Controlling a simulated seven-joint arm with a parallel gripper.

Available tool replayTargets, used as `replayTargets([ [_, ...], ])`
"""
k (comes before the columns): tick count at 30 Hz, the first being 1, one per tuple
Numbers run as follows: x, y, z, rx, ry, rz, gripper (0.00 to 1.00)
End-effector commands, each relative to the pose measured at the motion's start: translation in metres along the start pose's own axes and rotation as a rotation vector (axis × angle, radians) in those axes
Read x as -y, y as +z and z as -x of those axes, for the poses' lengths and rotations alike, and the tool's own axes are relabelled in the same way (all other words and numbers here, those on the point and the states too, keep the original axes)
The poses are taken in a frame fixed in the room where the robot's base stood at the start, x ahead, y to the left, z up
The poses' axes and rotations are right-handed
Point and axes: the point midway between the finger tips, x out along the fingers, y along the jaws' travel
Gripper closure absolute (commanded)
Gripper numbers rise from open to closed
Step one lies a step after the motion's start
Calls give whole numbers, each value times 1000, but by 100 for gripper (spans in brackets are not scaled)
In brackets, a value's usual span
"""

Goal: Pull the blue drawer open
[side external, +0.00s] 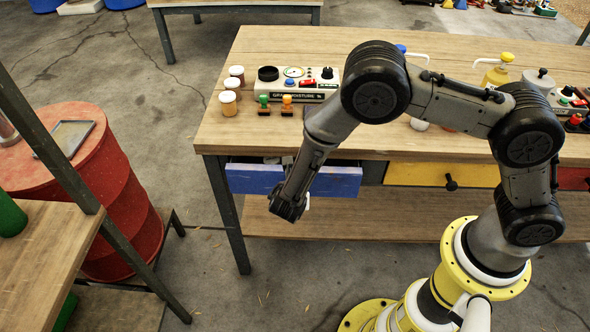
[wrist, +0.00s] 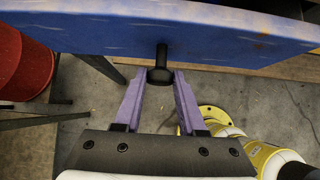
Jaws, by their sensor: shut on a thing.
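The blue drawer (side external: 338,182) is at the left end of the wooden workbench. It is partly open: its front stands out from the bench and a strip of its inside shows above the front edge. In the wrist view its blue front (wrist: 200,32) spans the top, with a black knob (wrist: 161,60) sticking out of it. My gripper (wrist: 160,76) has its two purple fingers on either side of the knob's head, shut on it. In the side view my gripper (side external: 287,208) is in front of the drawer; the knob is hidden there.
A yellow drawer (side external: 420,174) with a black knob and a red drawer (side external: 573,178) are to the right, both closed. Jars, stamps and a moisture meter (side external: 290,84) stand on the bench top. A red barrel (side external: 120,200) stands left; the floor between is clear.

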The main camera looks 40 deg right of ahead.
Motion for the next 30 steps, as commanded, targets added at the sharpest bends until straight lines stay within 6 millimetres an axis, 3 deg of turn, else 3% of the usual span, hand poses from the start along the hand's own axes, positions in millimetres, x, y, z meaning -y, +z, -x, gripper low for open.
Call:
replayTargets([
  [30,-1,-50,42,-1,3,2,96],
])
